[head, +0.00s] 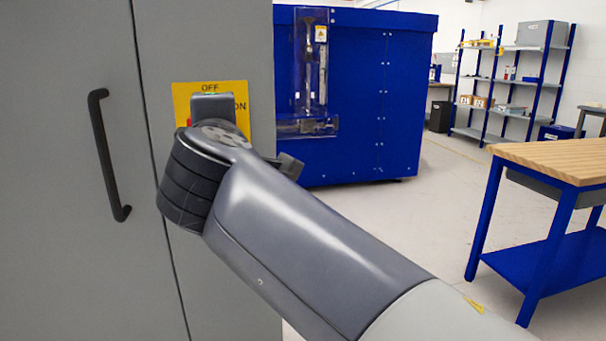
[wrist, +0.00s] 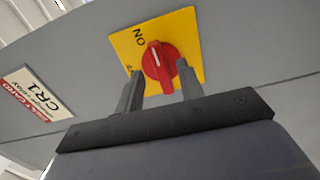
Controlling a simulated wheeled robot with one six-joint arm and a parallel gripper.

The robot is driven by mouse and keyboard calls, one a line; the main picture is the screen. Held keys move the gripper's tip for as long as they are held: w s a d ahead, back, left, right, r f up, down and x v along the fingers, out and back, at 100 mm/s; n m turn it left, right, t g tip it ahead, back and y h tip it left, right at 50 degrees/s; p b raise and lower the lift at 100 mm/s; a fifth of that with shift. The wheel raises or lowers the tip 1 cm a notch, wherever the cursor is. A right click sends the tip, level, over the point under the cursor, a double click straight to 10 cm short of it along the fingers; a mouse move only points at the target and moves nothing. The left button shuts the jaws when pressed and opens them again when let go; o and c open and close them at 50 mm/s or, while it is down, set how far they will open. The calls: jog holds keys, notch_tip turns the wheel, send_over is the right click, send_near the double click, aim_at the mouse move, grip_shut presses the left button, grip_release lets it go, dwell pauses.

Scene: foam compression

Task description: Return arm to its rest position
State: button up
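A red rotary knob (wrist: 161,62) with a white mark sits on a yellow plate (wrist: 190,35) on a grey cabinet. In the wrist view the mark points up, toward the side with the word ON. My gripper (wrist: 160,70) has its two dark fingers apart, one on each side of the knob's lower part. I cannot tell whether they touch it. In the head view my gripper end (head: 212,108) is in front of the yellow plate (head: 183,92) and hides most of the knob. The word OFF shows at the plate's top.
The grey cabinet (head: 60,230) has a black handle (head: 102,155) left of my arm. A blue machine (head: 385,95) stands behind. A wood-topped blue workbench (head: 560,160) is at right, with shelves (head: 515,75) beyond. Floor (head: 430,220) between them is clear.

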jog(key=v, duration=0.9)
jog(key=w+a+n+p, duration=0.2)
jog(key=w+n+p, duration=0.4)
jog(key=w, duration=0.5)
jog(key=shift+a+r, duration=0.35)
jog(key=shift+w, duration=0.1)
